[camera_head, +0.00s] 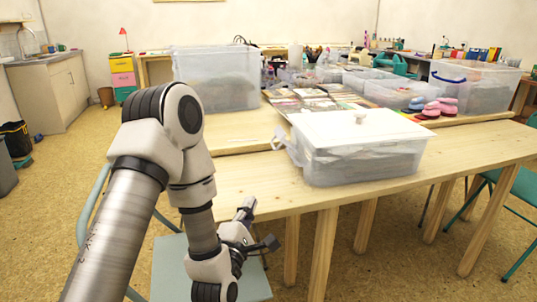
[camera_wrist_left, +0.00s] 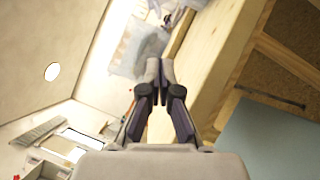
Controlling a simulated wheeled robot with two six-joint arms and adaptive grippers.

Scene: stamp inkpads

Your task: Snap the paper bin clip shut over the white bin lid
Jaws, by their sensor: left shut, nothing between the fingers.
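The paper bin (camera_head: 365,163) is a clear plastic box on the wooden table, with its white lid (camera_head: 362,127) lying on top. A translucent clip (camera_head: 287,147) sticks out from the bin's left end, swung away from the lid and not over its rim. My left gripper (camera_head: 262,222) is in front of the table's near edge, left of and lower than the bin, and apart from it. In the left wrist view its fingers (camera_wrist_left: 160,70) are together with nothing between them. A translucent bin shows beyond them there; I cannot tell which one. My right gripper is in neither view.
The table's front edge (camera_head: 400,190) lies between my left gripper and the bin. A large clear bin (camera_head: 217,78) stands behind, with papers (camera_head: 315,98) and more bins to its right. A chair (camera_head: 165,270) is below my arm.

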